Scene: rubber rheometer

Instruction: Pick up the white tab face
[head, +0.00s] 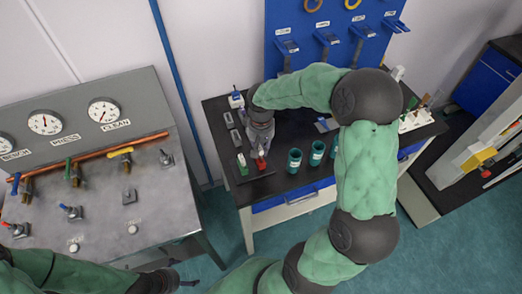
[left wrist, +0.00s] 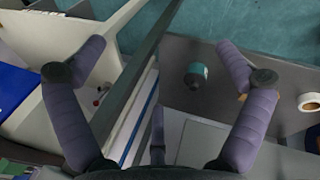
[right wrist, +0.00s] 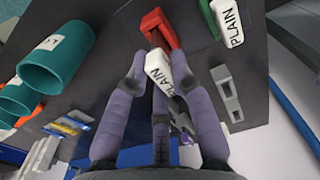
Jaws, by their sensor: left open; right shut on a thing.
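A white tab face (right wrist: 158,72) marked PLAIN sits on a red piece (right wrist: 155,30) in the right wrist view. The red piece also shows on the black bench top in the head view (head: 261,163). My right gripper (right wrist: 163,62) is shut on the white tab, with its fingers on either side of it. A second white PLAIN tab (right wrist: 228,22) on a green piece lies just to the right, apart from the gripper. My left gripper (left wrist: 155,75) is open and empty, away from the bench at the lower left of the head view.
Teal cups (head: 294,160) stand right of the red piece, and also show in the right wrist view (right wrist: 55,62). A grey metal block (right wrist: 227,95) lies close to my right finger. A gauge panel (head: 95,170) stands at the left. Blue board (head: 335,30) is behind the bench.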

